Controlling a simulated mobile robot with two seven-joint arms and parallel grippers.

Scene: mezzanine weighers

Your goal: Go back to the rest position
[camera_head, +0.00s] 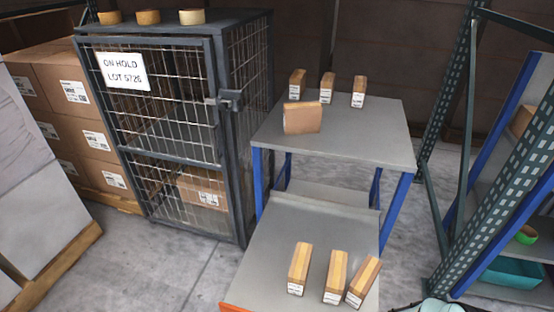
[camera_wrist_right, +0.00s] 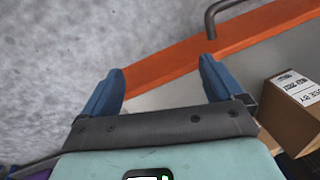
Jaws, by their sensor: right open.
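My right gripper (camera_wrist_right: 160,75) is open in the right wrist view, its two blue fingers spread apart with nothing between them. It is over or beside the orange edge (camera_wrist_right: 175,62) of a grey surface. A labelled brown block (camera_wrist_right: 290,115) stands to the right of the right finger, apart from it. In the head view only a pale piece that looks like part of my right arm shows at the bottom right edge. My left gripper is not in view.
A grey lower platform (camera_head: 300,226) holds three labelled wooden blocks (camera_head: 299,265). The blue-legged table (camera_head: 365,135) behind bears three upright blocks and a wider block (camera_head: 302,118). A mesh cage (camera_head: 165,110) stands left, a rack (camera_head: 500,180) right.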

